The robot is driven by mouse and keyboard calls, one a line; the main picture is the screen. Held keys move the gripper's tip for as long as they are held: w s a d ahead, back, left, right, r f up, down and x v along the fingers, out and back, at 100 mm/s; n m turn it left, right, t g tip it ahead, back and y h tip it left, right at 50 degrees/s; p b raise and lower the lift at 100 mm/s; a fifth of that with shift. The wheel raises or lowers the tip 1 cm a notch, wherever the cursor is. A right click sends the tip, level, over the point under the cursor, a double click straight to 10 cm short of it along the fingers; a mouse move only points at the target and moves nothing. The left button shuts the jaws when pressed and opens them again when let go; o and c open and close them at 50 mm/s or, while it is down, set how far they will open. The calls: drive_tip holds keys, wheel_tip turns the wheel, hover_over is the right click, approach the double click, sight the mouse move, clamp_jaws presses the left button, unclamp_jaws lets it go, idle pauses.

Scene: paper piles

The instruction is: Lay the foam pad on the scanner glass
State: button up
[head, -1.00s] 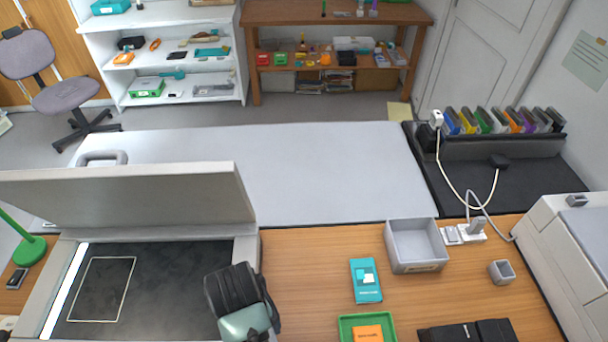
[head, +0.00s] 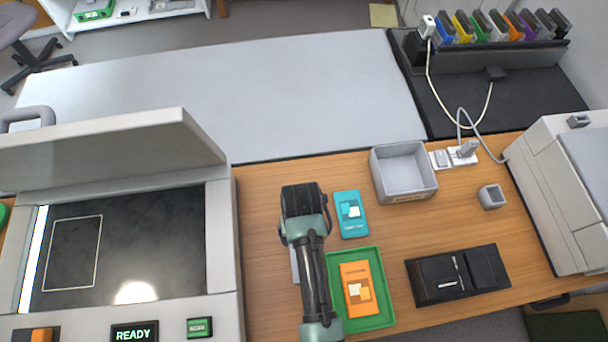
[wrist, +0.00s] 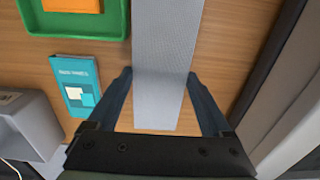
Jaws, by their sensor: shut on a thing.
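The foam pad (wrist: 160,60) is a long grey textured strip between the two fingers of my gripper (wrist: 158,80) in the wrist view. My gripper is shut on it above the wooden table, right of the scanner. In the head view my arm hides the fingers; only a pale sliver of the pad (head: 294,263) shows beside it. I cannot tell whether the pad touches the table. The scanner glass (head: 150,235) is dark and bare, with a thin pale rectangle outlined at its left. The scanner lid (head: 100,150) stands open.
Close right of my arm are a teal packet (head: 350,228) and a green tray (head: 378,320) holding an orange packet (head: 352,274). A grey bin (head: 404,192), a black case (head: 440,285) and a small grey cup (head: 491,197) stand further right. The scanner's raised frame (head: 222,250) edges the glass.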

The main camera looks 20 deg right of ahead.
drive_tip(key=shift+f, duration=1.4)
drive_tip(key=shift+f, duration=0.2)
drive_tip(key=o, duration=1.1)
